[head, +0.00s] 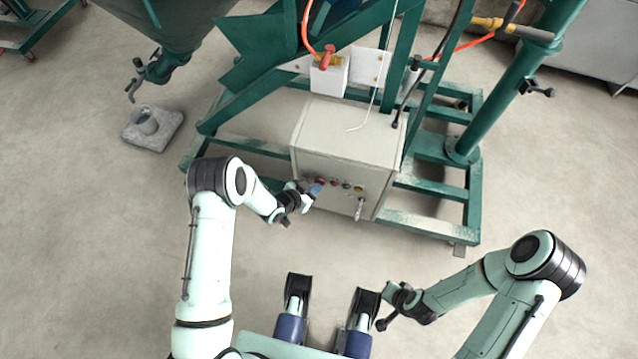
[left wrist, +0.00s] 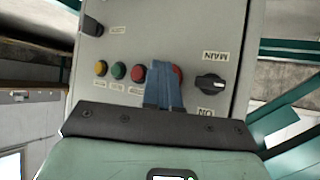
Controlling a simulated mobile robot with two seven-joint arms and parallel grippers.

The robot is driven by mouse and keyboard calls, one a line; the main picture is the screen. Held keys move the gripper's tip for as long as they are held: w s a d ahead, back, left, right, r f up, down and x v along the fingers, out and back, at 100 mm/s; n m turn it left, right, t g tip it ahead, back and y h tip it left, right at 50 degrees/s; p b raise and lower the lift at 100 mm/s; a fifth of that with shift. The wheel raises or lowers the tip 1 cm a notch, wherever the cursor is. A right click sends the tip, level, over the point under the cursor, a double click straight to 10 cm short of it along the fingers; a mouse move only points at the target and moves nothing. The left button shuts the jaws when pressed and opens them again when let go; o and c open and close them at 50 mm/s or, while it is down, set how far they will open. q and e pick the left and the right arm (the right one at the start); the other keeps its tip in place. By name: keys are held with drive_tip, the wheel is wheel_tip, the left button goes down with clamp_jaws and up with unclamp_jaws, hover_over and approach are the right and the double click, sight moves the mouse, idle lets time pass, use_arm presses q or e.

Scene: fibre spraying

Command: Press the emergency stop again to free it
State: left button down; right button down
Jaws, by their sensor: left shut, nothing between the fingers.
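The grey control box (head: 330,150) carries a row of buttons on its front face. The emergency stop is likely the red button (left wrist: 178,76) beside the black MAIN switch (left wrist: 210,85); the fingertips partly cover it. My left gripper (head: 316,189) is shut and empty, its blue fingers at the left end of the button row. In the left wrist view the shut fingers (left wrist: 162,80) point at the panel between two red buttons, overlapping the right one. I cannot tell whether they touch it or whether it is pushed in. My right gripper (head: 383,318) hangs away from the box; its fingers are unclear.
Another red button (left wrist: 138,73), a green button (left wrist: 119,70) and a yellow button (left wrist: 101,68) sit close beside the fingers. A handle (head: 360,208) sticks out below the row. The green frame (head: 430,222) surrounds the box. Floor in front is clear.

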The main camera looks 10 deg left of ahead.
use_arm(q)
drive_tip(key=s+p, duration=0.2)
drive_tip(key=s, duration=0.4)
idle(0.5)
drive_tip(key=shift+s+a, duration=0.1)
